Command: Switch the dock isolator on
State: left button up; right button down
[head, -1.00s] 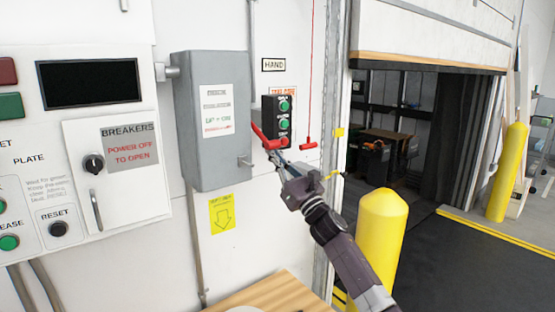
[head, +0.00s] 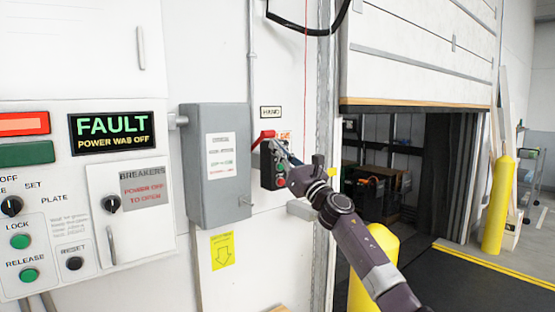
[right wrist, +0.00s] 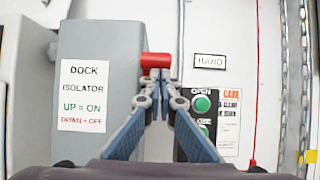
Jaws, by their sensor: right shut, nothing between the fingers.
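The dock isolator is a grey box (head: 215,165) on the white wall; its label (right wrist: 84,97) in the right wrist view reads UP = ON, DOWN = OFF. Its red handle (head: 263,136) on the right side slants upward, away from the box. In the right wrist view the red handle end (right wrist: 156,61) sits just above my fingertips. My right gripper (head: 279,147) is shut and empty right by the handle; I cannot tell whether they touch. The control panel screen (head: 112,132) is lit and reads FAULT, POWER WAS OFF. My left gripper is out of view.
A black push-button station (head: 267,178) with green and red buttons is close behind my right gripper. A HAND sign (head: 271,112) is above it. A yellow bollard (head: 372,262) stands right of the wall, before the partly open dock door (head: 420,65).

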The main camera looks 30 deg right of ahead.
jog(key=shift+w+a+r, duration=0.1)
jog(key=shift+w+r, duration=0.1)
jog(key=shift+r, duration=0.65)
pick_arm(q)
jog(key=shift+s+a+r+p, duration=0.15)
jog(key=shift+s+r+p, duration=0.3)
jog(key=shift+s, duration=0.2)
pick_arm(e)
jog(key=shift+s+d+r, duration=0.15)
jog(key=shift+s+r, duration=0.05)
jog(key=shift+r, duration=0.4)
jog(key=shift+s+d+r, duration=0.15)
jog(key=shift+r, duration=0.4)
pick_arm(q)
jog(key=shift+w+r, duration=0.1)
pick_arm(e)
notch_tip(320, 180, down, 6)
jog(key=f+b, duration=0.1)
jog(key=b, duration=0.4)
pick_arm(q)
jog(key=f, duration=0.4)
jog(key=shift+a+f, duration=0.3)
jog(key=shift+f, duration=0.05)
pick_arm(e)
jog(key=s+r, duration=0.4)
jog(key=s, duration=0.4)
jog(key=shift+s+r, duration=0.35)
jog(key=shift+r, duration=0.05)
